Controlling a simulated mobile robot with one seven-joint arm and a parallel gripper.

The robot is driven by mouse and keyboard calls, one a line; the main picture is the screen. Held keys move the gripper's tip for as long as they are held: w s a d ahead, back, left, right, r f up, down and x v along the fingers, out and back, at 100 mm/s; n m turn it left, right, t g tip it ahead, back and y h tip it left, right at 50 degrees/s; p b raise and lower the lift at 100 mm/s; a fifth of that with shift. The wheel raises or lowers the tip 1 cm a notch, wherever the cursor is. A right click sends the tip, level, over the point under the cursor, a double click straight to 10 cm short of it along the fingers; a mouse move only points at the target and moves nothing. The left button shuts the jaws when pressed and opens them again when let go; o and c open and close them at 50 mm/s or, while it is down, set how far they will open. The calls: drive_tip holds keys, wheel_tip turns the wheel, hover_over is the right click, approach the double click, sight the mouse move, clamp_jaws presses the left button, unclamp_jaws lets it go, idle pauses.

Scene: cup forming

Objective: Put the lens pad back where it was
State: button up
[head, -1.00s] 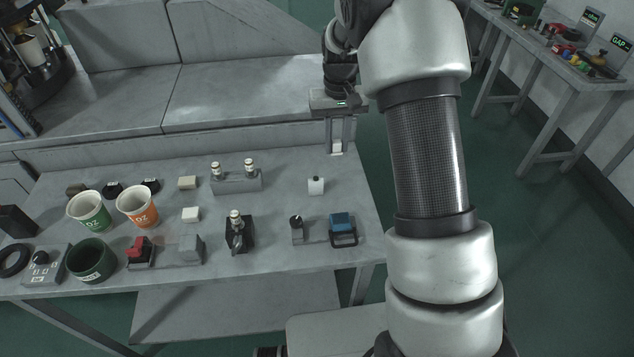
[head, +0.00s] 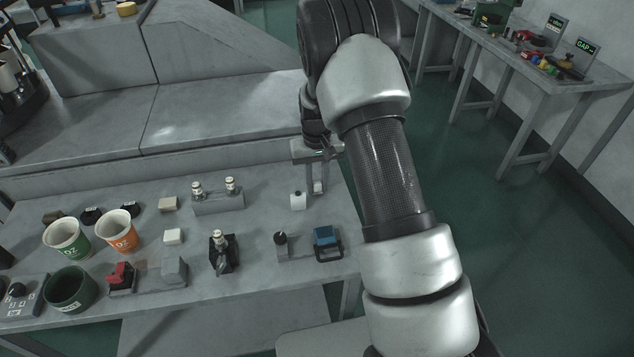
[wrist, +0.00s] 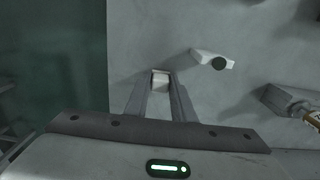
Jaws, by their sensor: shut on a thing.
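My gripper (wrist: 160,86) is shut on a small whitish block, which I take to be the lens pad (wrist: 160,77), held between its fingertips in the wrist view. In the head view my gripper (head: 316,182) points down over the right back part of the grey table (head: 260,212), and the held pad (head: 318,187) shows only as a pale spot. I cannot tell whether it touches the table. A white block with a dark round end (head: 297,201) stands just left of the gripper; it also shows in the wrist view (wrist: 208,58), apart from the fingers.
A grey holder (head: 218,204) with two small bottles stands farther left. Two cream blocks (head: 168,204) (head: 173,236), paper cups (head: 122,231) and a dark green pot (head: 70,289) lie beyond. A blue-topped item (head: 326,236) stands in front. The table's side edge (wrist: 108,60) is close by.

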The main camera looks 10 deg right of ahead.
drive_tip(key=shift+f, duration=0.2)
drive_tip(key=o, duration=0.9)
